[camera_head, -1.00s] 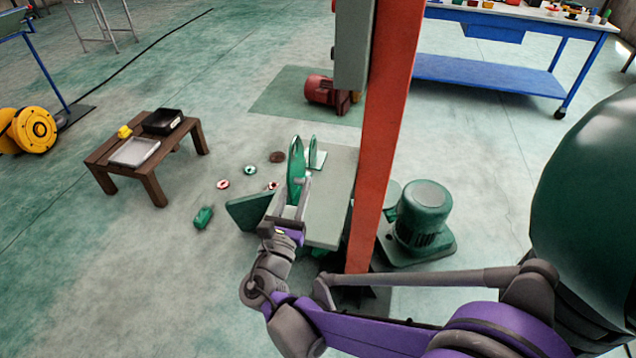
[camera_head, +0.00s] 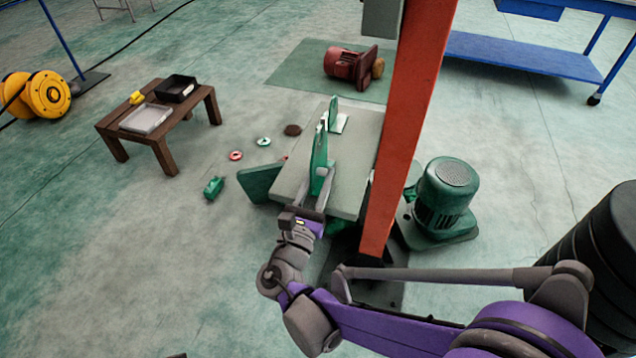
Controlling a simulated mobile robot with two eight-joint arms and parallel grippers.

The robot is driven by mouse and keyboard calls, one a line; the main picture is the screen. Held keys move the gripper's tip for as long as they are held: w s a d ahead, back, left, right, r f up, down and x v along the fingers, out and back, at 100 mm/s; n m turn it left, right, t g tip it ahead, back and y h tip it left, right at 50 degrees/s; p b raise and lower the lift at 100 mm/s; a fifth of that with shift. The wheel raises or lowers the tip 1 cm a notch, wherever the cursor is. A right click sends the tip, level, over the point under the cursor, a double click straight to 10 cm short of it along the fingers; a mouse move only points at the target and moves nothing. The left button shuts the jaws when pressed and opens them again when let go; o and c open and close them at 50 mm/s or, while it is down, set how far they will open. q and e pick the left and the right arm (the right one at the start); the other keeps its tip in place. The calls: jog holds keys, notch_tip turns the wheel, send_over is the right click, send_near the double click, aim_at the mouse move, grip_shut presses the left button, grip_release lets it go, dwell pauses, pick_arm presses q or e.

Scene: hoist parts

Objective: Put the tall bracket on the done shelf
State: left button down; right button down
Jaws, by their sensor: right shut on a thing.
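My right gripper (camera_head: 318,199) is shut on a tall green bracket (camera_head: 319,152), which stands upright in the jaws. The bracket shows nearly edge-on over the grey slab (camera_head: 360,150) beside the orange post. I cannot tell whether its foot touches the slab. A second green bracket (camera_head: 334,112) with a pale base stands farther back on the slab, apart from the held one. No shelf is marked as the done shelf; a blue lower shelf (camera_head: 520,55) shows at the upper right. My left gripper is not in view.
The orange post (camera_head: 405,130) rises right of the slab, with a green motor (camera_head: 443,195) beyond it. A low wooden table (camera_head: 170,148) with trays stands at left. A red motor (camera_head: 348,65) lies on a mat. Small parts lie on the floor between.

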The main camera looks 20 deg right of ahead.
jog(key=shift+f, duration=0.1)
jog(key=shift+f, duration=0.2)
jog(key=c, duration=0.6)
grip_release()
jog(key=shift+o, duration=0.2)
jog(key=shift+r, duration=0.1)
jog(key=shift+s+a, duration=0.15)
jog(key=v, duration=1.1)
jog(key=shift+s+p, duration=0.25)
jog(key=shift+p, duration=0.05)
